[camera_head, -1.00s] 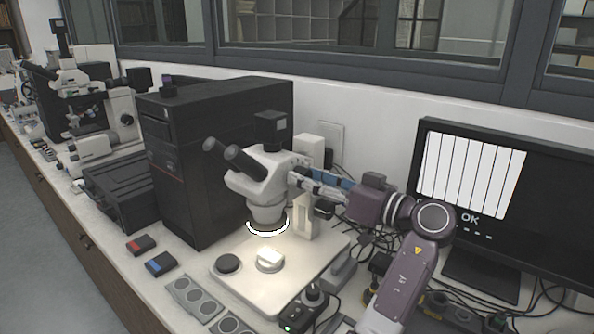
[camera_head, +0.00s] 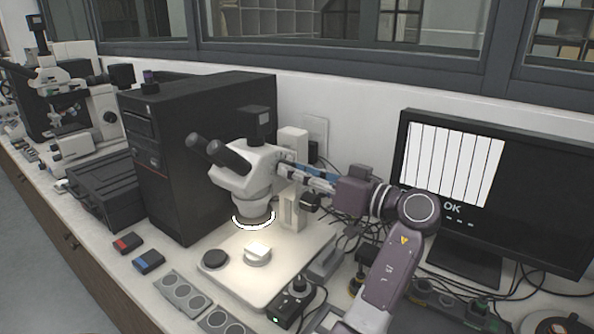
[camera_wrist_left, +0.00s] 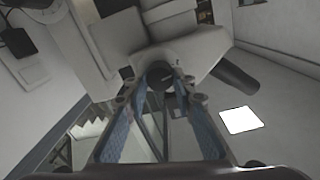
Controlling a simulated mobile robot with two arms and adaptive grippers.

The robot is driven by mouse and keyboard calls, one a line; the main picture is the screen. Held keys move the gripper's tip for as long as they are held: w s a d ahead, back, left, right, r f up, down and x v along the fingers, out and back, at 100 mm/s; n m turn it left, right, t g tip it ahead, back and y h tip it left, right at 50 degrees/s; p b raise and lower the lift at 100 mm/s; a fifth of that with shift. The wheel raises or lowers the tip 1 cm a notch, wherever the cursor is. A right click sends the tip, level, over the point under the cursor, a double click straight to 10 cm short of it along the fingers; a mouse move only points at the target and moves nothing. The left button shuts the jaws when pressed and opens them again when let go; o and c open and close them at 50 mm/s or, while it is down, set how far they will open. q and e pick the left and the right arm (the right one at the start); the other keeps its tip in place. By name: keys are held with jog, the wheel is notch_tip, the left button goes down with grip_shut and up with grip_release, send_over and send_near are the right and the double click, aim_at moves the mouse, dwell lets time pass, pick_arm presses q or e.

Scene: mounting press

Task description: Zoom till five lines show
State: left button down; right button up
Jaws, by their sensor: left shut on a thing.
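The white stereo microscope (camera_head: 245,172) stands on its lit base plate, its black eyepieces pointing to the upper left. The monitor (camera_head: 545,205) at the right shows a white panel (camera_head: 450,163) with several vertical black lines and "OK" below it. My left gripper (camera_head: 284,170) reaches the right side of the microscope head. In the left wrist view, its blue-grey fingers (camera_wrist_left: 160,92) are shut on a dark round knob (camera_wrist_left: 159,74) on the microscope. The knob is hidden in the head view. My right gripper is not in view.
A pale sample (camera_head: 257,251) sits under the ring light. A black computer tower (camera_head: 195,150) stands close at the left. Cables and a small control box (camera_head: 293,305) lie near my arm. Red and blue boxes (camera_head: 149,261) lie at the front left.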

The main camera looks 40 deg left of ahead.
pick_arm(q)
jog(key=m+p, duration=0.5)
jog(key=m, duration=0.2)
jog(key=m+p, duration=0.6)
jog(key=m, duration=0.1)
jog(key=shift+w+a+r+m, duration=0.1)
jog(key=shift+r+m, duration=0.1)
jog(key=shift+m, duration=0.2)
dwell(0.4)
